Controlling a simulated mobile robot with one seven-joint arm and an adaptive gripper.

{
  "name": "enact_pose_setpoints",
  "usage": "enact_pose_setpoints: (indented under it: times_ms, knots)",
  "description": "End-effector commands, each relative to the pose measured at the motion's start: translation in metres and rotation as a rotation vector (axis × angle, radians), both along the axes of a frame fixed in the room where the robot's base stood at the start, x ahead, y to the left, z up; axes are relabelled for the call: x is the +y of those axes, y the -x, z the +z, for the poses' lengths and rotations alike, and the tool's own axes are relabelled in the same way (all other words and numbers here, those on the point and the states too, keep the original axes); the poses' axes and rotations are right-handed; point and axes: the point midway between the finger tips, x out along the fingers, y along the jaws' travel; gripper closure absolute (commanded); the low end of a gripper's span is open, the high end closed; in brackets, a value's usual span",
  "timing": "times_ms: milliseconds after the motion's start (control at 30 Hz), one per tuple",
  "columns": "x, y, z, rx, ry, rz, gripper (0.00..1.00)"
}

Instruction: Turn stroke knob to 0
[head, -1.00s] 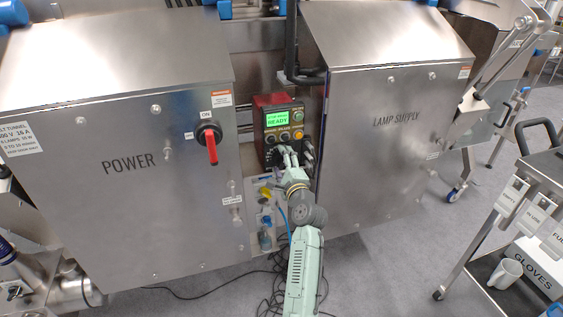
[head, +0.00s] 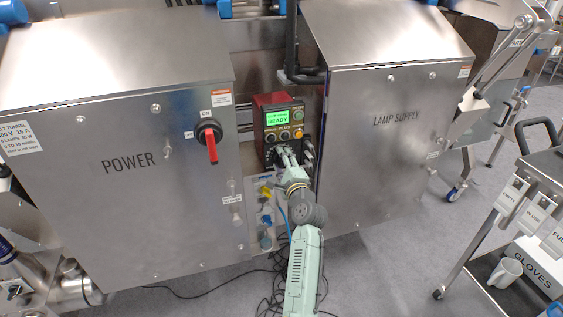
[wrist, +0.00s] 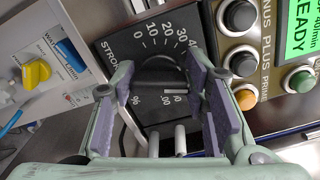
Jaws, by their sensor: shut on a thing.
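The stroke knob (wrist: 160,73) is a dark round knob on a black dial plate (wrist: 112,48), marked with white numbers from 0 upward, in the wrist view. The 0, 10, 20 and 30 marks lie above the knob, and higher numbers lie below it. A pale line shows at its lower right side; its exact reading is unclear. My gripper (wrist: 163,78) has its purple pads on both sides of the knob and is shut on it. In the head view my gripper (head: 284,153) reaches the lower part of the red-sided control box (head: 262,102) and hides the knob.
The green screen (head: 277,118) reads READY. Several buttons (wrist: 242,62) sit close to the right finger. A yellow knob (wrist: 37,73) and a blue handle (wrist: 70,54) are at left. The POWER cabinet (head: 120,200) and LAMP SUPPLY cabinet (head: 385,160) flank the box.

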Motion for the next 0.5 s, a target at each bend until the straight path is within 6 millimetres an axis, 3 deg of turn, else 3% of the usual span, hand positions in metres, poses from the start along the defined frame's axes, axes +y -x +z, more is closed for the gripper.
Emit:
enact_pose_setpoints:
  times_ms: [267, 500]
  knots:
    - [0.0001, 0.0001, -0.0024, -0.022, 0.068, 0.000, 0.87]
    - [0.0002, 0.0000, -0.0047, -0.076, 0.231, 0.001, 0.87]
